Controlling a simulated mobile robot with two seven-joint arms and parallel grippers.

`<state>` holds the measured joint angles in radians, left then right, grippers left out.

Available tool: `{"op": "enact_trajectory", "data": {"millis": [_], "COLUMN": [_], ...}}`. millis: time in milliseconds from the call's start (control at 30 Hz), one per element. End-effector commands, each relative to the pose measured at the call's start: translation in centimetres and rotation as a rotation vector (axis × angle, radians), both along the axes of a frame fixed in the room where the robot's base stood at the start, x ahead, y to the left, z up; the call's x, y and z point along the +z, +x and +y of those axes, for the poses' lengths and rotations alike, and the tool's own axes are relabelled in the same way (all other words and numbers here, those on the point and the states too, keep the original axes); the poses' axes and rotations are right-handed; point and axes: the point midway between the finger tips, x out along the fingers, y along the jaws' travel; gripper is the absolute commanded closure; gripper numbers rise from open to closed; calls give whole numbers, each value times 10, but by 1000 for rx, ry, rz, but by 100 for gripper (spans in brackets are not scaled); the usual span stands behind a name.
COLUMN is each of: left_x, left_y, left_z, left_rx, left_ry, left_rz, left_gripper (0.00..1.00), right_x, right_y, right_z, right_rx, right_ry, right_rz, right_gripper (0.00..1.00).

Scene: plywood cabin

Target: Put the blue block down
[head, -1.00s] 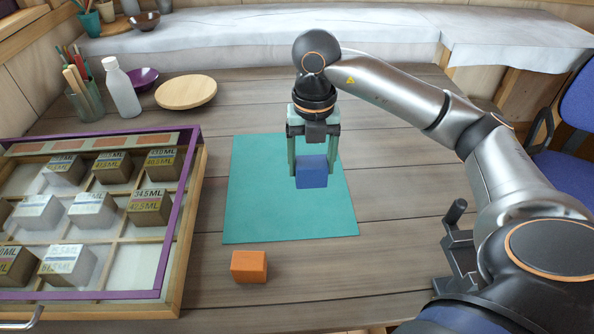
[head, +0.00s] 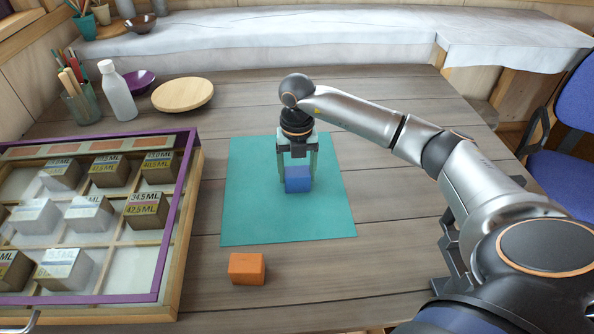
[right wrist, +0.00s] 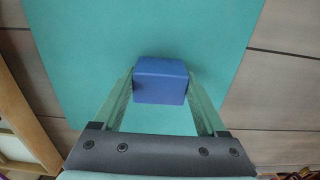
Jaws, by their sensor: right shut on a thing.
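The blue block (head: 298,179) is between the fingers of my right gripper (head: 298,172), which is shut on it. The block is low over the middle of the teal mat (head: 250,215); I cannot tell whether its underside touches the mat. In the right wrist view the blue block (right wrist: 161,80) sits between the two pale green fingertips of my right gripper (right wrist: 161,95), with the teal mat (right wrist: 85,50) around it. My left gripper is not in view.
An orange block (head: 246,268) lies on the wooden table (head: 400,210) in front of the mat. A purple-framed case (head: 170,230) of labelled blocks stands at the left. A white bottle (head: 118,92), a round wooden board (head: 183,95) and a purple bowl (head: 138,80) stand behind.

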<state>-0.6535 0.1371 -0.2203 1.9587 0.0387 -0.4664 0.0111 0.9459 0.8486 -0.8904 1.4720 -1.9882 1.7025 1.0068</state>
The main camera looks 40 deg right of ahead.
Motion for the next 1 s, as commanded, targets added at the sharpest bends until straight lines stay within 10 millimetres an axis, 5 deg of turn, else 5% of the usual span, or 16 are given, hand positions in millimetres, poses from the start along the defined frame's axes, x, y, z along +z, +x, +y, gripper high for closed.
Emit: {"op": "enact_trajectory", "data": {"millis": [267, 300, 500, 767, 1000], "left_x": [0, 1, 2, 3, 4], "left_y": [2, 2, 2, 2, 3], "left_z": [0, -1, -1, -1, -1], "left_rx": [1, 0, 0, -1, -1], "left_ry": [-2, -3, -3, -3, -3], "left_rz": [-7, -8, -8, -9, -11], "left_gripper": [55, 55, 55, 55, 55], "right_x": [-3, -3, -3, -1, 28], "right_y": [0, 0, 0, 0, 1], "right_z": [0, 0, 0, 0, 0], "right_rx": [0, 0, 0, 0, 1], "right_ry": [0, 0, 1, 1, 1], "right_rz": [-1, -1, -1, -1, -6], "right_gripper": [83, 24, 2, 0, 0]}}
